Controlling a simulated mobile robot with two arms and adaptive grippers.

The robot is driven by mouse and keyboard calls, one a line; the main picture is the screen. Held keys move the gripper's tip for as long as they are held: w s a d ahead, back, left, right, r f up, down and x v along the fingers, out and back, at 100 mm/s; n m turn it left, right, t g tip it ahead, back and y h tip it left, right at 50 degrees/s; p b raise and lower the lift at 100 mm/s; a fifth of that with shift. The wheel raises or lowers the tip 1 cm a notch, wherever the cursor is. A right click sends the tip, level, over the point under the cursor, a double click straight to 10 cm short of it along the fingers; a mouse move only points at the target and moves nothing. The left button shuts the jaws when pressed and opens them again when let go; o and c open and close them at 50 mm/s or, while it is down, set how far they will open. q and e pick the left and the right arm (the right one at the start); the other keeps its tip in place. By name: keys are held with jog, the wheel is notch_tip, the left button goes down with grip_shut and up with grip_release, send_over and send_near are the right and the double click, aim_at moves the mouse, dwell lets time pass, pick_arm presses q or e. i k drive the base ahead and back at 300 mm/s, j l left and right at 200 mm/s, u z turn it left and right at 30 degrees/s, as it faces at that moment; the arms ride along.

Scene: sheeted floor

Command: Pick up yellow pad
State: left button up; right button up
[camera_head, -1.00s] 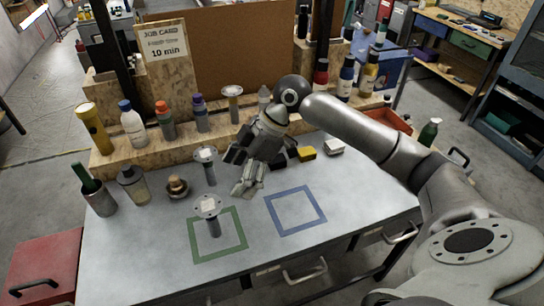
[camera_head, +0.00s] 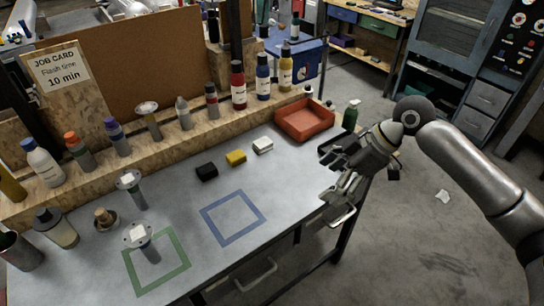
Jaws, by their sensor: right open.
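The yellow pad (camera_head: 236,158) is a small block lying on the grey table (camera_head: 200,208). It lies between a black pad (camera_head: 206,172) on its left and a white pad (camera_head: 263,145) on its right. My right gripper (camera_head: 335,192) is open and empty over the table's right edge, to the right of the yellow pad and well apart from it. My left gripper is not in view.
Blue (camera_head: 234,217) and green (camera_head: 157,263) outlined squares mark the tabletop. Bottles line a wooden ledge behind. The table around the pads is clear.

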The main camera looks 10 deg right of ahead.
aim_at(237, 158)
jog(key=i+l+u, duration=0.25)
jog(key=u, duration=0.2)
jog(key=i+l+u, duration=0.25)
jog(key=l+u, duration=0.2)
jog(key=i+l+u, duration=0.15)
jog(key=l+u, duration=0.3)
